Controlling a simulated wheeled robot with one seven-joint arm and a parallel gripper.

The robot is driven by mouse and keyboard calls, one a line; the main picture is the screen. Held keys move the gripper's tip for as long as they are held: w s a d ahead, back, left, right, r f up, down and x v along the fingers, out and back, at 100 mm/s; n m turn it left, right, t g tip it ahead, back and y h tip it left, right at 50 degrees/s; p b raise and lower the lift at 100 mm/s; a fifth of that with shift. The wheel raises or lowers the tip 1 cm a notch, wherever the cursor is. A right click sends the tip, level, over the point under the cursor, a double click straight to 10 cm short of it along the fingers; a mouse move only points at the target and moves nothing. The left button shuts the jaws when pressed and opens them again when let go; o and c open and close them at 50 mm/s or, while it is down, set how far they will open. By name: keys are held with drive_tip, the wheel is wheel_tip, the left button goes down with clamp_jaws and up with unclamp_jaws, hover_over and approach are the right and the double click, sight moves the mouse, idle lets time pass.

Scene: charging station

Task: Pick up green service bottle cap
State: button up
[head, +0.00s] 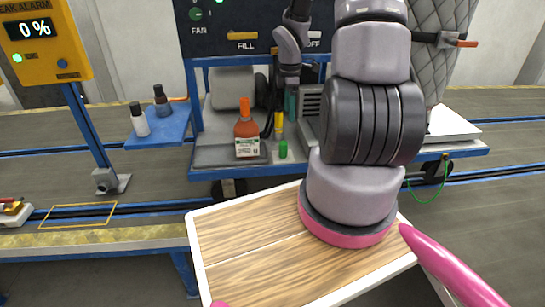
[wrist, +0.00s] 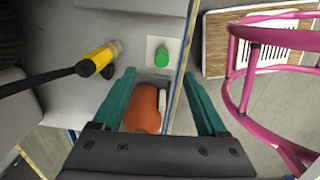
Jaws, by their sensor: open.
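The green bottle cap (head: 283,149) stands near the front edge of the grey bench, right of an orange bottle. In the wrist view the green cap (wrist: 161,57) sits on a white square, just beyond the fingertips and roughly centred between them. My gripper (wrist: 158,74) has two teal fingers spread wide, with nothing held. In the head view my arm hangs over the bench and teal finger parts show behind the cap. The orange bottle (head: 247,132) shows in the wrist view (wrist: 142,108) between and below the fingers; I cannot tell the exact height gap.
A yellow-ended black nozzle (wrist: 100,58) lies left of the cap, close to my left finger. A blue shelf (head: 160,128) with two small bottles is to the left. A wooden-topped tray (head: 245,262) and pink tubing (wrist: 240,75) are nearby.

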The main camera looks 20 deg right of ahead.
drive_tip(key=n, duration=0.2)
hover_over(283, 142)
drive_tip(key=s, duration=0.1)
wheel_tip(283, 142, down, 8)
drive_tip(key=shift+f, duration=0.1)
drive_tip(key=shift+m, duration=0.3)
drive_tip(key=shift+w+f, duration=0.2)
drive_tip(key=shift+f, duration=1.3)
drive_tip(key=shift+w+f, duration=0.15)
drive_tip(key=shift+f, duration=1.35)
drive_tip(key=shift+c, duration=0.3)
